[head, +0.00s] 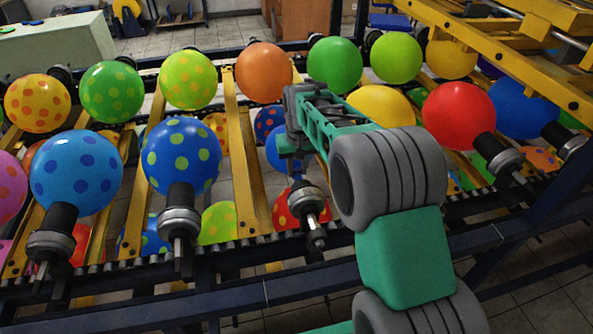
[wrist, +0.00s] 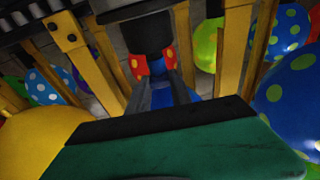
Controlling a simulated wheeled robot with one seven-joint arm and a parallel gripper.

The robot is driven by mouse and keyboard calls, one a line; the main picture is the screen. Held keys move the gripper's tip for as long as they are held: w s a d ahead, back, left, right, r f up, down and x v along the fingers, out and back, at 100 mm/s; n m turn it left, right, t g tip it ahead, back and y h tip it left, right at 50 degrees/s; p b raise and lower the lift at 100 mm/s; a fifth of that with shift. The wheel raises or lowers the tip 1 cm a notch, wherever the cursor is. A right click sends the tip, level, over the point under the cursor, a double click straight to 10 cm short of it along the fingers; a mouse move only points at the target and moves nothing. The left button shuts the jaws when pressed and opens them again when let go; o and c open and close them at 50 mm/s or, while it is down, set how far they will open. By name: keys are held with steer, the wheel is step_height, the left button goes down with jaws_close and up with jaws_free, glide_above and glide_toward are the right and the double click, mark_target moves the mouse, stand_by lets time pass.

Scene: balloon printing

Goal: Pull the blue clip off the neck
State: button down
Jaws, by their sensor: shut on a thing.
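My gripper (wrist: 164,88) is in the lower middle of the wrist view, its two grey fingers pointing away from the camera. It is shut on a small dark blue piece, the blue clip (wrist: 164,98), which shows only dimly between the fingers. A black cylindrical neck (wrist: 148,34) lies just beyond the fingertips. In the head view my gripper (head: 292,166) hangs down above the holder (head: 307,204) in the front row, which has no inflated balloon on it. The clip cannot be made out there. Whether it still touches the neck cannot be told.
Inflated balloons stand close on both sides: a blue one with green dots (head: 181,156) to the left and a red one (head: 459,116) to the right. Yellow rails (head: 247,160) run between the holders. More balloons, including a red dotted one (wrist: 138,67), hang below.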

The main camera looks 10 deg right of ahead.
mark_target(298, 169)
step_height(298, 169, up, 10)
steer(key=p, duration=0.6)
stand_by(0.9)
